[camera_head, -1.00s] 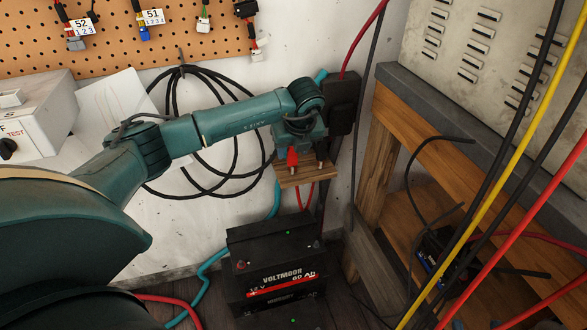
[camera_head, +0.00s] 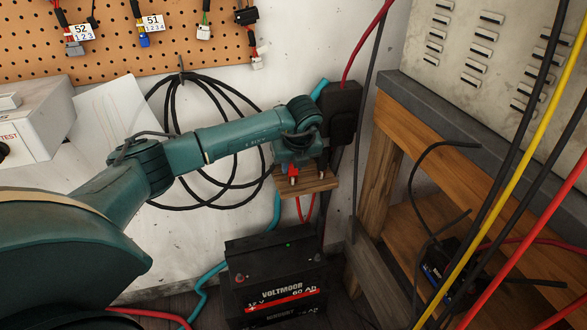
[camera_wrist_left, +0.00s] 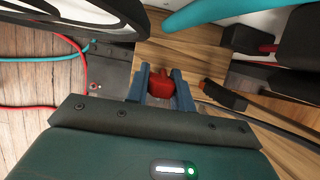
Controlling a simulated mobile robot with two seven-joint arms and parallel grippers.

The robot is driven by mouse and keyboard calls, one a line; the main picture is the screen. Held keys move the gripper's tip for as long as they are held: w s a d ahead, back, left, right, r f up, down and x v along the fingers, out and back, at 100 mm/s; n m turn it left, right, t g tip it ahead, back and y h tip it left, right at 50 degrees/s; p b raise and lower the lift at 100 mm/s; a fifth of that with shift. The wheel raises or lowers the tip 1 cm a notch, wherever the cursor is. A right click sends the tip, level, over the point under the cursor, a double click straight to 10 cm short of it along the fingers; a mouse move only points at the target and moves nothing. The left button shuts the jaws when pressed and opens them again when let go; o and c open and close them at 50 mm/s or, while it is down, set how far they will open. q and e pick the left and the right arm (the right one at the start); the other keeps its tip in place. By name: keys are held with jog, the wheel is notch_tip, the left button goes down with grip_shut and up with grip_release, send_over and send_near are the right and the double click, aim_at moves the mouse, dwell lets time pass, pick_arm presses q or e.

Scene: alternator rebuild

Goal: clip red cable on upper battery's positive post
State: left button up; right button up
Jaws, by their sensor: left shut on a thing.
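My left gripper (camera_head: 296,166) is just above a small wooden wall shelf (camera_head: 322,186), shut on a red clip (camera_head: 293,171). In the left wrist view the two blue-grey fingers (camera_wrist_left: 161,90) press on either side of the red clip (camera_wrist_left: 160,86), over the wood. The upper battery (camera_head: 272,270), black and marked VOLTMOOR, stands below the shelf. A dark surface with a small post shows at left in the wrist view, probably the battery top. I cannot tell which post is positive; nothing is visibly clipped there. My right gripper is out of view.
A black clip (camera_wrist_left: 222,95) lies beside the red one. Red and teal cables hang below the shelf; a black wall box (camera_head: 341,108) is behind it. A wooden workbench (camera_head: 378,170) stands right. A lower battery (camera_head: 290,318) is under the upper one.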

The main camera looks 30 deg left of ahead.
pick_arm(q)
jog(key=shift+r+p, duration=1.5)
jog(key=shift+r, duration=0.6)
jog(key=shift+f, duration=0.1)
